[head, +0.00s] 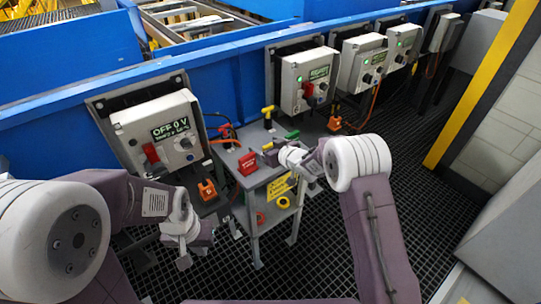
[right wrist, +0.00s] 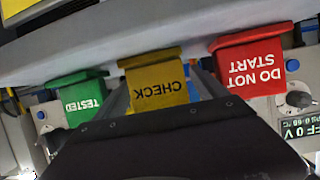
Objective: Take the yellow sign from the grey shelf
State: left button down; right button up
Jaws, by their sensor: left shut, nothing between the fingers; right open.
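The yellow sign (right wrist: 158,84), marked CHECK, hangs upside down in the right wrist view, between a green TESTED sign (right wrist: 82,100) and a red DO NOT START sign (right wrist: 253,62). My right gripper (right wrist: 163,92) is open, with one finger on each side of the yellow sign; whether either touches it I cannot tell. In the head view my right gripper (head: 271,157) is over the top of the grey shelf (head: 226,158) and largely hides the yellow sign. My left gripper (head: 184,258) is shut and empty, low over the dark floor grating left of the shelf.
The red sign (head: 248,163) and green sign (head: 292,134) stand close to my right gripper. A yellow-handled item (head: 267,111) stands behind. Control boxes (head: 160,132) line the blue conveyor side (head: 60,115). The grating (head: 330,255) in front of the shelf is clear.

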jog(key=shift+r, duration=0.1)
jog(key=c, duration=1.6)
jog(key=shift+r+p, duration=0.95)
jog(key=shift+r, duration=1.3)
jog(key=shift+s+d+r+p, duration=0.45)
jog(key=shift+s+d+r, duration=0.65)
jog(key=shift+d, duration=0.5)
jog(key=shift+s+d+r+p, duration=0.5)
jog(key=shift+s+d+r, duration=0.55)
jog(key=shift+d, duration=0.6)
jog(key=shift+s+d+r+p, duration=0.45)
jog(key=shift+s+d+r, duration=0.65)
jog(key=shift+d, duration=0.5)
